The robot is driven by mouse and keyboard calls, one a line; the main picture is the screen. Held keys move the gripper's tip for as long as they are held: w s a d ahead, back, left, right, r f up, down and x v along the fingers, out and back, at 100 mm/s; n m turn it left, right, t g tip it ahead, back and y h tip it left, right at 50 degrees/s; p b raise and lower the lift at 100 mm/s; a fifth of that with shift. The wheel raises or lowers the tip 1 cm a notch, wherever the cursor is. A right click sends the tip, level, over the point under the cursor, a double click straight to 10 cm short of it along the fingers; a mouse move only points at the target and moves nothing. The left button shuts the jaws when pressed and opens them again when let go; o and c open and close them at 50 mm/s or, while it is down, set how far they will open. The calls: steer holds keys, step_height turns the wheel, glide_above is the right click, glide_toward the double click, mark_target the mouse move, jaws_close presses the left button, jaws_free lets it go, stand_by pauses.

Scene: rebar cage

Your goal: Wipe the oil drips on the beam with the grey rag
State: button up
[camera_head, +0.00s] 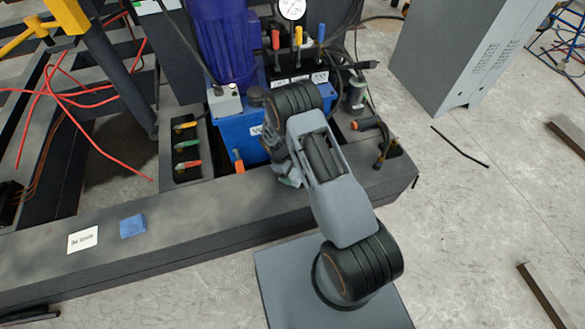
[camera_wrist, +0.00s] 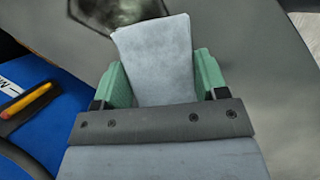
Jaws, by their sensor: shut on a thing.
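My gripper (camera_wrist: 160,82) has green fingers and is shut on the grey rag (camera_wrist: 155,55), a pale folded piece standing out beyond the fingertips. A dark, glossy oil patch (camera_wrist: 118,10) lies on the grey beam (camera_wrist: 255,50) at the top of the wrist view, just beyond the rag. I cannot tell whether the rag touches the beam. In the head view, my arm hides most of my gripper (camera_head: 288,180), the rag and the oil. The gripper is over the front beam (camera_head: 220,205), close to the blue tank.
A blue tank (camera_head: 235,138) with a purple motor (camera_head: 225,45) stands behind the beam. Coloured-handled tools (camera_head: 187,145) and an orange-ended tool (camera_head: 366,124) lie nearby. A grey cabinet (camera_head: 450,50) stands right.

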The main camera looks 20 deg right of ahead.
steer(key=shift+r+p, duration=1.75)
steer(key=shift+r, duration=1.1)
